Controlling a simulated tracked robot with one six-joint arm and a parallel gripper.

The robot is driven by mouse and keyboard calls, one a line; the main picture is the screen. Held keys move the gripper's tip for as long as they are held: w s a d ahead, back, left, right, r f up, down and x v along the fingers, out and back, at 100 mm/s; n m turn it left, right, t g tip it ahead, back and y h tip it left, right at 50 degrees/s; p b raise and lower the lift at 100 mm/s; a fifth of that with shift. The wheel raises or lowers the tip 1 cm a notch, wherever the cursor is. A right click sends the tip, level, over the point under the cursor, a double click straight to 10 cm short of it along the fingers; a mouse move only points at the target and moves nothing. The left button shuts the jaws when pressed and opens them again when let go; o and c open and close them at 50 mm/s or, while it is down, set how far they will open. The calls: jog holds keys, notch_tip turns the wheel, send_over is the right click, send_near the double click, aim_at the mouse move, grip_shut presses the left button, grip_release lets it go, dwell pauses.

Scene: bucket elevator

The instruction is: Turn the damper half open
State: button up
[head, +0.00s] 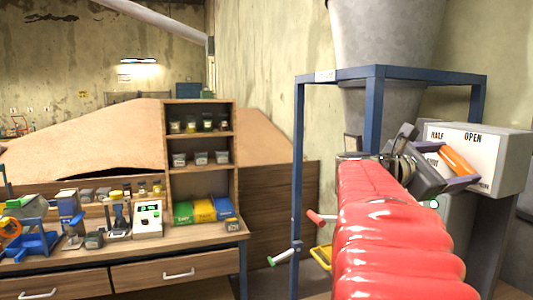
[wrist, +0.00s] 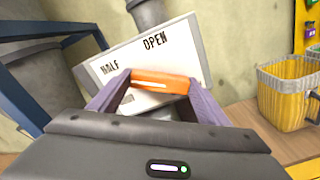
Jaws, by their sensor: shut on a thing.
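The damper box (head: 507,165) is a grey housing with a white dial face at the right of the head view. HALF and OPEN are printed along the face's top; lower lettering is partly hidden. Its white face (wrist: 185,45) also shows in the wrist view. An orange lever handle (head: 458,162) lies in front of the face, tilted down to the right. My gripper (wrist: 160,82) is shut on the orange handle, with a purple finger at each end of it. The lever's pivot is hidden, and I cannot tell which mark it points at.
A blue frame (head: 376,110) carries a grey hopper (head: 385,40) behind my red-sleeved arm. Red and green-tipped handles (head: 322,218) stick out at its left post. A workbench (head: 180,240) stands left.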

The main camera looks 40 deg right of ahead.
jog(key=shift+m, duration=1.3)
jog(key=o, duration=1.1)
jog(key=shift+c, duration=0.2)
jog(key=shift+a, duration=0.1)
jog(key=v, duration=1.3)
jog(key=shift+w+a, duration=0.15)
jog(key=shift+a, duration=0.1)
jog(key=shift+f+m, duration=0.1)
jog(key=shift+m, duration=0.2)
